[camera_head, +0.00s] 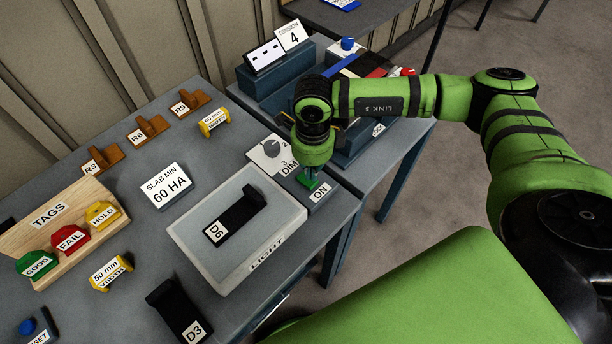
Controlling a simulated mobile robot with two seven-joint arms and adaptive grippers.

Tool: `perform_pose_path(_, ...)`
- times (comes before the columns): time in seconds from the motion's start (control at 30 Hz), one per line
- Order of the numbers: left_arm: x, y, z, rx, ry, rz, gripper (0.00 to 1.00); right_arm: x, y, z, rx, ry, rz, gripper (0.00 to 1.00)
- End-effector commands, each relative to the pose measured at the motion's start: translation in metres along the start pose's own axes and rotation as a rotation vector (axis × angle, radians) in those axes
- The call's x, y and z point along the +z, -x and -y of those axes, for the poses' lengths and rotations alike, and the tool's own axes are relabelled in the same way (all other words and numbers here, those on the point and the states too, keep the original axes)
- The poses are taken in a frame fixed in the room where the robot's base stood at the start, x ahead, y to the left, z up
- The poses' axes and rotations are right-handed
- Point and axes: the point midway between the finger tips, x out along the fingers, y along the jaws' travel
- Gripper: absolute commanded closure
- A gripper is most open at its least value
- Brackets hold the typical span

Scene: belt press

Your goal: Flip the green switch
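The green switch (306,181) sits on a small grey box labelled ON, at the right front edge of the table by the light tray. My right gripper (311,170) points down directly over the switch, at or very near it. The gripper and wrist partly cover the switch, so I cannot tell whether they touch, which way the switch is set, or whether the fingers are open or shut. My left gripper is not in view.
A dial box (266,157) marked DIM stands just left of the switch. The light tray (187,238) holds a black D6 piece (237,215). A machine with a 4 card (291,36) lies behind.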

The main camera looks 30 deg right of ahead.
Motion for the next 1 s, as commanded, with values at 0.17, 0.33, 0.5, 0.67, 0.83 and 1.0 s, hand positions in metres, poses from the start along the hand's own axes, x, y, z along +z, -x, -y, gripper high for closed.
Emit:
perform_pose_path(0.17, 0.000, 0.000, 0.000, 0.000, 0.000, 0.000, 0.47, 0.000, 0.000, 0.000, 0.000, 0.000, 0.000, 1.00)
perform_pose_path(0.33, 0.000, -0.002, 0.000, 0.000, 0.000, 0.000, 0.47, 0.000, -0.002, 0.000, 0.000, 0.000, 0.000, 1.00)
perform_pose_path(0.5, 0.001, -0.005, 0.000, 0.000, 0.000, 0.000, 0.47, 0.000, -0.005, 0.000, 0.000, 0.000, 0.000, 1.00)
perform_pose_path(0.67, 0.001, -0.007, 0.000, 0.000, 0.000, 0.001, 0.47, 0.000, -0.007, 0.000, 0.000, 0.000, 0.000, 1.00)
perform_pose_path(0.83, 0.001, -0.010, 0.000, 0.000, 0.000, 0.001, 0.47, 0.000, -0.010, 0.000, 0.000, 0.000, 0.000, 1.00)
perform_pose_path(1.0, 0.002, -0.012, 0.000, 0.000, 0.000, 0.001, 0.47, 0.000, -0.012, 0.000, 0.000, 0.000, 0.000, 1.00)
